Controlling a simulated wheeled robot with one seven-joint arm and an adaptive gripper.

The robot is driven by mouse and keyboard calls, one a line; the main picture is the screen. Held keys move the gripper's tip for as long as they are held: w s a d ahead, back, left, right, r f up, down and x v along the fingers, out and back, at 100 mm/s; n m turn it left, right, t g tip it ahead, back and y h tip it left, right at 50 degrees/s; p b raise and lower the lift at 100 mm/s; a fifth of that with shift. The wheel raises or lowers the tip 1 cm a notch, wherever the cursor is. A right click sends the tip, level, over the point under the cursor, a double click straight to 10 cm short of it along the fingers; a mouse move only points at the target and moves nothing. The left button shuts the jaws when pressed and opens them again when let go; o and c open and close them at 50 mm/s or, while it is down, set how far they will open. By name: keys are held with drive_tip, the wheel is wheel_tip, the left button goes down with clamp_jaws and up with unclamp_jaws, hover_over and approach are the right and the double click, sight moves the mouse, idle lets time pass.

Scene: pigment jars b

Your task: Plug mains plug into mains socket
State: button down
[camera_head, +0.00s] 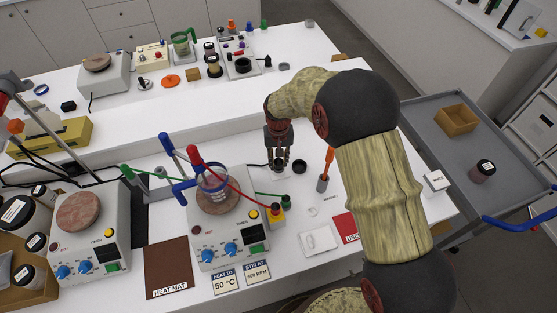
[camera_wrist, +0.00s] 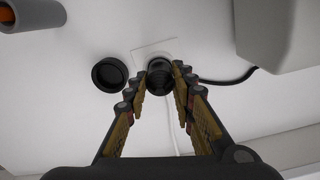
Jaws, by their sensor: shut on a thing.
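My gripper (camera_head: 278,163) points down over the bench behind the right hotplate. In the wrist view its two fingers (camera_wrist: 164,86) are closed on the black round mains plug (camera_wrist: 159,72). A black cable runs right from the plug. A flat white square plate (camera_wrist: 148,49), which looks like the mains socket, lies under the plug, and a white cord runs below it. The plug and fingers hide part of the plate. I cannot tell whether the plug is seated in it or just above it. In the head view my gripper largely hides plug and plate.
A black round open cup (camera_wrist: 110,74) stands close beside the plug; it also shows in the head view (camera_head: 299,165). An orange-handled tool stands in a grey holder (camera_head: 323,183) to the right. The right hotplate (camera_head: 226,236) is at front left.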

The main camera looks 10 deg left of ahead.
sight(278, 160)
drive_tip(key=shift+f, duration=0.15)
drive_tip(key=c, duration=1.5)
unclamp_jaws()
drive_tip(key=shift+c, duration=0.2)
drive_tip(key=shift+o, duration=0.6)
wheel_tip(278, 160, up, 12)
